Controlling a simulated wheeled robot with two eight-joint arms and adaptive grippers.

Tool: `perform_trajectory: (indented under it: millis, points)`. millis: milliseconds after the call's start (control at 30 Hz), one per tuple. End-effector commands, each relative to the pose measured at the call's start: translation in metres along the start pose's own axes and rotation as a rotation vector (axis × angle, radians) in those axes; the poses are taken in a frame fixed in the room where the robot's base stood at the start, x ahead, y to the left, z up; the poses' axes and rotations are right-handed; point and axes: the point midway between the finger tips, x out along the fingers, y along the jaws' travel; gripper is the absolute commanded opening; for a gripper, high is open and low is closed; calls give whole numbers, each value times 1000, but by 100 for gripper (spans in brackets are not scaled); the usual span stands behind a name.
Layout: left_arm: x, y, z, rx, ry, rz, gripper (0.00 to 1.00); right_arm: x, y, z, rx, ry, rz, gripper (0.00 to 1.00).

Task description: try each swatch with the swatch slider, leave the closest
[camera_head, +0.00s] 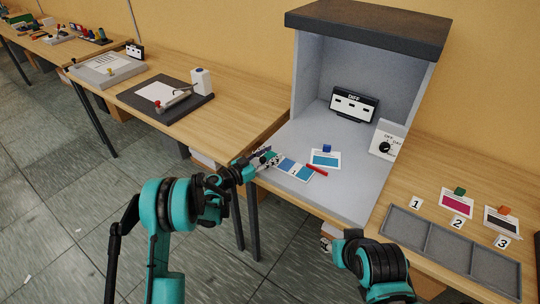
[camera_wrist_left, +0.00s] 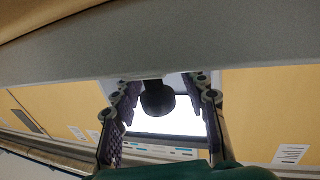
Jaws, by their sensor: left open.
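The swatch slider (camera_head: 294,169) is a flat strip with blue patches, lying on the grey floor of the viewing booth near its left front edge. My left gripper (camera_head: 267,158) is open at the strip's left end; I cannot tell whether it touches it. In the left wrist view its two fingers stand apart, with a dark round thing between or behind them that I cannot identify. A white card with a blue swatch (camera_head: 325,160) and a blue knob (camera_head: 327,148) lies right of the strip. A magenta swatch card (camera_head: 455,203) and a dark swatch card (camera_head: 501,222) lie on the right table.
A red stick (camera_head: 317,170) lies by the strip. A DIFF display (camera_head: 353,105) and a dial box (camera_head: 386,141) stand in the booth (camera_head: 297,110). A grey three-part tray (camera_head: 438,254) lies at the right front. My right arm is low in front; its gripper is not visible.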

Motion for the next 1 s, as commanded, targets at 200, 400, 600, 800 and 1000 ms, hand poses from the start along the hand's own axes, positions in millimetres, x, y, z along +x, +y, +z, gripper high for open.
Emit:
perform_trajectory:
  millis: [200, 400, 600, 800, 1000]
  points:
    - [0, 0, 0, 0, 0, 0, 17, 0, 0, 0, 0, 0, 0, 40]
    - [0, 0, 0, 0, 0, 0, 0, 0, 0, 0, 0, 0, 0, 40]
    - [0, 2, 0, 0, 0, 1, 0, 0, 0, 0, 0, 0, 0, 40]
    - [8, 27, 1, 0, 0, 4, 0, 6, 0, 4, 0, 0, 0, 40]
    - [10, 40, 0, 0, 0, 1, 0, 7, 0, 5, 0, 0, 0, 40]
